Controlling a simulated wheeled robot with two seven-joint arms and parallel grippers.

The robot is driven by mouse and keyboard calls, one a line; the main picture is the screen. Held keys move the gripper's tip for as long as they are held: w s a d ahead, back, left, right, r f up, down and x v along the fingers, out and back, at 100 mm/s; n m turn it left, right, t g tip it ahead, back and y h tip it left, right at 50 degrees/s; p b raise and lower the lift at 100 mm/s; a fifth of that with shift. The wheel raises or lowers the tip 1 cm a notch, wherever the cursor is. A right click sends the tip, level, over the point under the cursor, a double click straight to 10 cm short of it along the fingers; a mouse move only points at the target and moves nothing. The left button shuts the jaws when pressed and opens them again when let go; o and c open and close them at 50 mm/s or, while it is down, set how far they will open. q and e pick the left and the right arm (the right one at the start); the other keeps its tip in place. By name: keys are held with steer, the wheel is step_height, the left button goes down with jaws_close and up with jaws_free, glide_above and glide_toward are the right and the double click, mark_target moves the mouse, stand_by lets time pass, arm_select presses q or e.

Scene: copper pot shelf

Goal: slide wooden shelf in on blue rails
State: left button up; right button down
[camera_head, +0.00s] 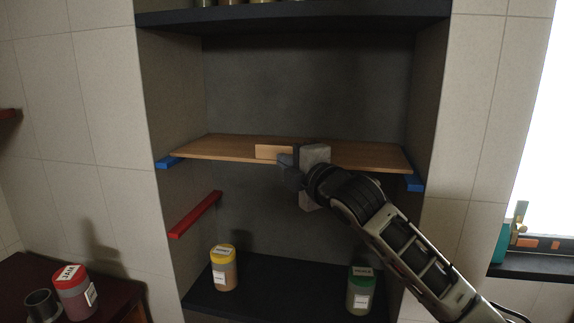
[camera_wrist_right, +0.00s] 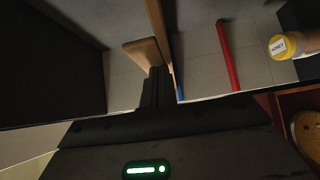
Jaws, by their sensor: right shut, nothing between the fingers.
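The wooden shelf (camera_head: 220,147) lies level in the niche, its ends over the left blue rail (camera_head: 168,161) and the right blue rail (camera_head: 414,182). Both rails' front ends show ahead of it. A pale wooden block (camera_head: 273,152) stands at the shelf's front edge. My right gripper (camera_head: 287,161) is shut and empty in front of that edge, beside the block. The right wrist view shows its closed fingers (camera_wrist_right: 155,88) close to the block (camera_wrist_right: 143,51) and the shelf edge (camera_wrist_right: 157,25); I cannot tell whether they touch. My left gripper is not in view.
A red rail (camera_head: 196,214) sits lower on the left wall. Yellow-lidded (camera_head: 223,270) and green-lidded (camera_head: 360,291) jars stand on the dark bottom shelf. A dark upper shelf (camera_head: 300,19) holds jars. A red jar (camera_head: 75,291) stands on a table at left.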

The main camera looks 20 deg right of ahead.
steer(key=shift+s+a, duration=0.35)
steer(key=shift+a, duration=0.05)
steer(key=s+b, duration=0.2)
steer(key=s, duration=1)
step_height(320, 180, down, 25)
steer(key=s+a+m+g, duration=0.3)
steer(key=m+g, duration=0.1)
steer(key=m, duration=0.5)
steer(key=s+a+f+m+g, duration=0.1)
steer(key=s+f+m, duration=0.3)
steer(key=s+f, duration=0.4)
steer(key=s+a+f+m+g, duration=0.1)
steer(key=s+f+m, duration=0.3)
steer(key=s+f, duration=0.5)
step_height(320, 180, down, 3)
steer(key=shift+a+f+m+g+h, duration=0.2)
steer(key=shift+a+m+g+h, duration=0.15)
steer(key=shift+g, duration=0.45)
